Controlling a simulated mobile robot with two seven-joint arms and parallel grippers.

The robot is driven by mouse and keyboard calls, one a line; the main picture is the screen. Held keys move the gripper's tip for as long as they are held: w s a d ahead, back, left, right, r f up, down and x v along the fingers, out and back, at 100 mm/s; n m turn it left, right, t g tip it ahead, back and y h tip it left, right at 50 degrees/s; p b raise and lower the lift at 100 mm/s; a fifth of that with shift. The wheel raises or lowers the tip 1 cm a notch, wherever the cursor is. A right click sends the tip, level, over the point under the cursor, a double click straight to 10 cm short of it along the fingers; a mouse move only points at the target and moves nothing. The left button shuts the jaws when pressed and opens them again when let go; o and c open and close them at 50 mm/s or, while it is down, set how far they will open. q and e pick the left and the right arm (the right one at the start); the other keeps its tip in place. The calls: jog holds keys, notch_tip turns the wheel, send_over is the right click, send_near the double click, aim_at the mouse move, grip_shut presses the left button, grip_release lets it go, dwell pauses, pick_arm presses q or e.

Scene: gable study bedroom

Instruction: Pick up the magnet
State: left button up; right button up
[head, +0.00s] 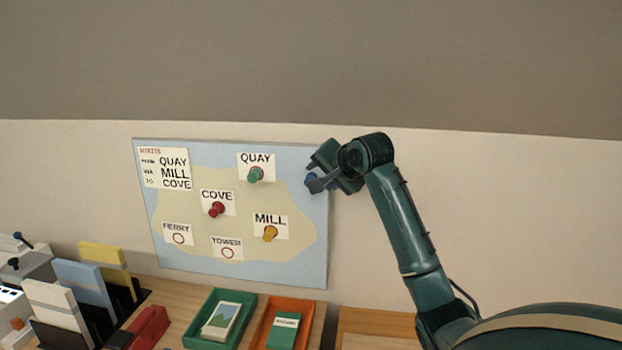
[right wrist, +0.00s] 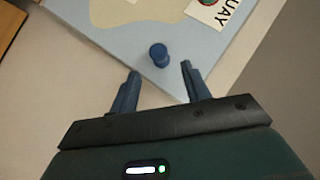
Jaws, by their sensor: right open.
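A blue magnet (right wrist: 159,55) sits on the light-blue edge of the map board, seen in the right wrist view. In the head view a blue spot that looks like this magnet (head: 311,180) shows beside my right gripper (head: 316,170), partly hidden by it. In the right wrist view my right gripper (right wrist: 158,85) is open and empty, its two fingers pointing toward the magnet, which lies just beyond and between the tips. Other magnets on the board are green (head: 255,175), red (head: 216,209) and yellow (head: 270,233). My left gripper is not in view.
The map board (head: 300,270) leans against the wall, with a route card (head: 165,169) and name labels. Below on the desk are a green tray (head: 195,330), an orange tray (head: 262,325), a red block (head: 149,327) and upright books (head: 85,290). The wall right of the board is bare.

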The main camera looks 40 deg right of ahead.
jog(key=p+x, duration=0.1)
jog(key=x, duration=0.4)
jog(key=shift+w+a+f, duration=0.1)
jog(key=shift+f, duration=0.1)
jog(key=c, duration=0.9)
jog(key=shift+o, duration=0.2)
